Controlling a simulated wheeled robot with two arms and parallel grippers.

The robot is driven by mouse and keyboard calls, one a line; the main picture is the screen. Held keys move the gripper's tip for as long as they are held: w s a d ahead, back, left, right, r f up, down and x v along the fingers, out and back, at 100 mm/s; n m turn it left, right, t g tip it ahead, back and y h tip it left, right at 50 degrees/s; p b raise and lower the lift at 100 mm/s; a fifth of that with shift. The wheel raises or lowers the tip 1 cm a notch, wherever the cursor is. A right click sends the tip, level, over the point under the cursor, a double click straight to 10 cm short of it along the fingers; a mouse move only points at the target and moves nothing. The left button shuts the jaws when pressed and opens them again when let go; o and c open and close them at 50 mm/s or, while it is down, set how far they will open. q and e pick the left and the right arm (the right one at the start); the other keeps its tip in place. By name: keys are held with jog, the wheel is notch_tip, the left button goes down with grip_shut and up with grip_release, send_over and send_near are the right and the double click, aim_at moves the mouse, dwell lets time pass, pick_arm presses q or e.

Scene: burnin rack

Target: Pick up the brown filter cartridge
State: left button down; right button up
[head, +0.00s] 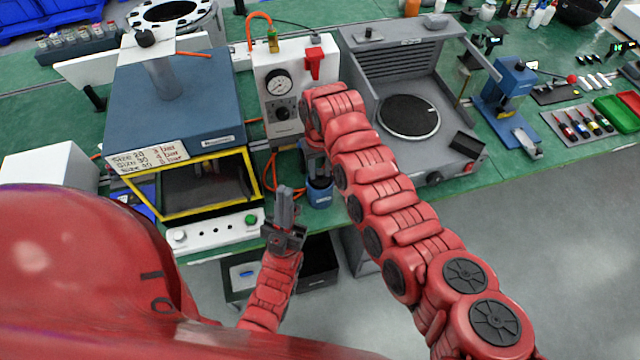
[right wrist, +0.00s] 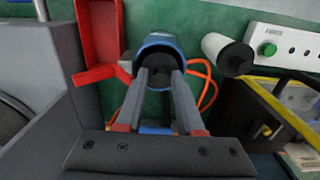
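A blue cup-like housing (head: 319,190) stands at the bench's front edge; a dark round part (right wrist: 156,62) shows in its mouth in the right wrist view. No clearly brown cartridge shows, and I cannot tell if this dark part is it. My right gripper (right wrist: 160,76) points down at the housing, its fingers apart with a gap between them, their tips at or just above its mouth. In the head view my right arm hides part of this area. My left gripper (head: 285,195) is left of the housing, fingers pointing up and close together, with nothing seen between them.
A white gauge box (head: 292,75) stands behind the housing, with an orange hose (head: 268,175) beside it. A yellow-framed machine (head: 205,185) is on the left, a grey bench unit (head: 410,80) on the right. A red open bin (right wrist: 100,40) and a pale cylinder (right wrist: 222,50) flank the housing.

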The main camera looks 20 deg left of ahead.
grip_shut()
dwell(1.3)
